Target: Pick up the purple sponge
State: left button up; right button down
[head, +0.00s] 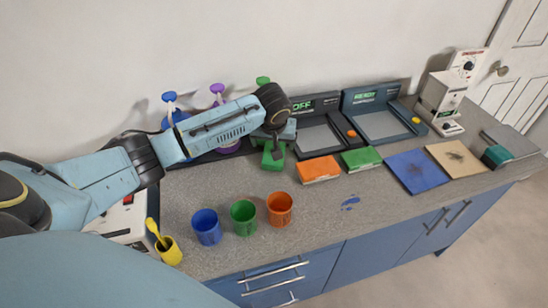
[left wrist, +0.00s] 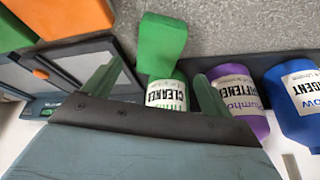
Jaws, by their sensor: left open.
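I see no purple sponge in either view. The purple things I see are a bottle (left wrist: 237,95) with a white label and a purple pump top (head: 217,88) at the back wall. My left gripper (head: 275,143) is open above the back of the counter, over a green block (head: 272,158). In the left wrist view its fingers (left wrist: 157,92) are apart, with a green-labelled cleaner bottle (left wrist: 167,96) showing between them and the green block (left wrist: 163,45) beyond. I cannot tell whether the fingers touch anything. My right gripper is not in view.
An orange block (head: 318,169) and another green block (head: 361,158) lie right of the gripper, before two dark devices (head: 321,138). Blue (head: 207,227), green (head: 243,218) and orange (head: 279,209) cups stand near the front edge. A blue mat (head: 417,171) lies right.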

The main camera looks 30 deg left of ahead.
pick_arm(q)
jog(key=x, duration=0.6)
jog(key=shift+d+f+b, duration=0.2)
jog(key=shift+f+b, duration=0.15)
jog(key=shift+b, duration=0.05)
jog(key=shift+f, duration=0.25)
dwell(0.3)
jog(key=shift+c, duration=0.3)
jog(key=c, duration=1)
